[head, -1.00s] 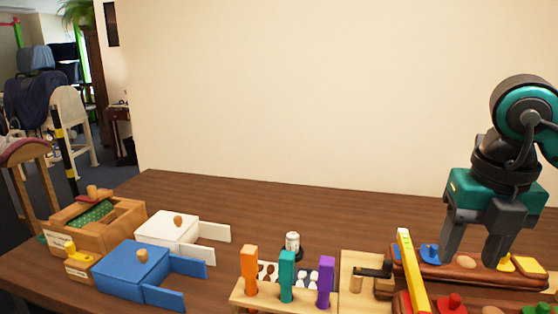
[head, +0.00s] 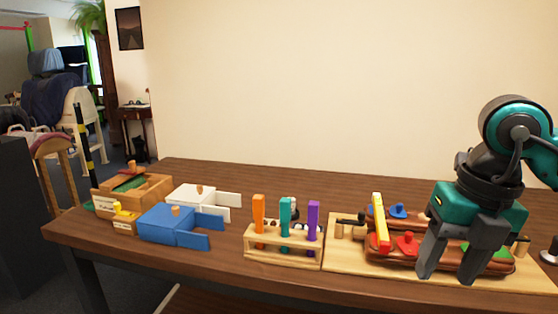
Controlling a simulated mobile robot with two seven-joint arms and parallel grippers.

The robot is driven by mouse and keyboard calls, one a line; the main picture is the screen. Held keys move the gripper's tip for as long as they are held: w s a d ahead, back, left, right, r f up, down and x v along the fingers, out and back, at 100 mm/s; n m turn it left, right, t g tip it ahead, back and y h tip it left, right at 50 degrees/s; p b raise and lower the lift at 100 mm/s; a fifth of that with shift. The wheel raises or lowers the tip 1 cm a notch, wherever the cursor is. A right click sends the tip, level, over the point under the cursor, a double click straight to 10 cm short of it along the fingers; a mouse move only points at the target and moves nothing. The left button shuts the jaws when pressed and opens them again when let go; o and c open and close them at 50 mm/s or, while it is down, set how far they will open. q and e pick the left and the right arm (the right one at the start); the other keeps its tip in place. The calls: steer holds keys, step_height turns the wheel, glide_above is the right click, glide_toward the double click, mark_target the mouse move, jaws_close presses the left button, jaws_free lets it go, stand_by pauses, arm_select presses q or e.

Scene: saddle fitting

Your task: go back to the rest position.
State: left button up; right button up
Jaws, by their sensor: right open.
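My right gripper (head: 448,272) comes in from the right in the head view. Its two dark fingers point down and are apart, with nothing seen between them. It hangs in front of a wooden board (head: 341,257) with reddish-brown wooden pieces (head: 395,257) on it, hiding part of them. A yellow bar (head: 380,224) stands tilted at the left of these pieces, apart from the gripper. A red knobbed piece (head: 406,246), a blue one (head: 398,211) and a green one (head: 490,253) also show there. My left gripper is not in view.
Left of the board is a wooden rack (head: 284,257) with orange, teal and purple uprights. Further left are a blue box (head: 165,226), a white box (head: 190,198) and a wooden box (head: 152,187). Bare table (head: 330,187) lies behind the rack, before the wall.

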steer(key=s+a+f+n+g+y, duration=0.2)
steer(key=a+y, duration=0.2)
steer(key=a, duration=0.3)
steer(key=s+a+f+n+g+y, duration=0.1)
steer(key=s+a+f+g+y, duration=0.1)
steer(key=a+y, duration=0.35)
steer(key=w+a+r+m+t+y, duration=0.1)
steer(key=a+r+m+y, duration=0.35)
steer(key=a+y, duration=0.45)
steer(key=w+d+f+m+t+h, duration=0.3)
steer(key=f+m+t, duration=0.2)
steer(key=m+t, duration=0.25)
steer(key=w+d+f+m+t+h+p, duration=0.1)
steer(key=w+d+f+m+t+h, duration=0.1)
steer(key=d+f+m+t+h, duration=0.35)
steer(key=w+d+f+m+t+h, duration=0.1)
steer(key=w+d+f+m+t, duration=0.2)
steer(key=m+t, duration=0.6)
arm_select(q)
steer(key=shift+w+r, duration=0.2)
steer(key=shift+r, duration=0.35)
arm_select(e)
steer(key=s+d+f+m+g+h, duration=0.2)
steer(key=s+f+m+g+h, duration=0.2)
steer(key=f, duration=0.7)
steer(key=s+d+f+m+g+h, duration=0.3)
steer(key=s+f+m+g+h, duration=0.1)
steer(key=s+f, duration=0.5)
steer(key=shift+f+g, duration=0.5)
steer(key=shift+f, duration=0.45)
